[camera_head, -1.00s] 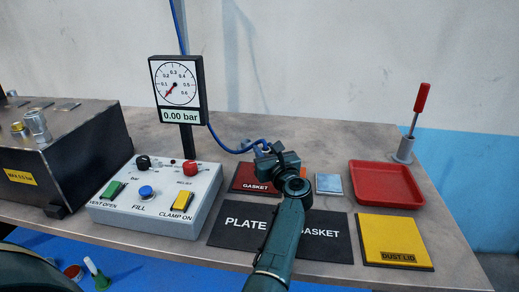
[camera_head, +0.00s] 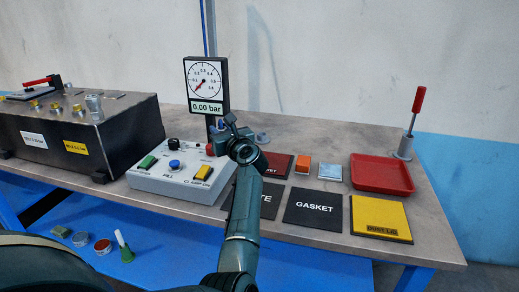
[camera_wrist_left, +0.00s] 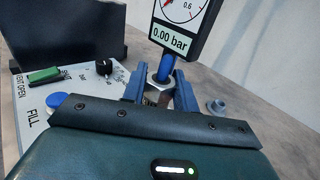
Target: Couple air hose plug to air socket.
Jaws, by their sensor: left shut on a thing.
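My left gripper (camera_head: 226,132) is just below and right of the pressure gauge, over the right rear of the control panel. In the left wrist view, its blue fingers (camera_wrist_left: 160,92) are shut on the air hose plug (camera_wrist_left: 163,68), a metal piece on a blue hose. The blue hose (camera_head: 203,25) runs up behind the gauge; the plug is hidden by my gripper in the head view. A silver upright fitting (camera_head: 95,107) on the dark box at left may be the air socket; I cannot tell for sure. My right gripper is not in view.
The control panel (camera_head: 170,180) and gauge (camera_head: 206,84) stand near the gripper. The dark box (camera_head: 60,150) is at left. A red tray (camera_head: 382,190) and yellow dust lid pad (camera_head: 380,215) lie at right.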

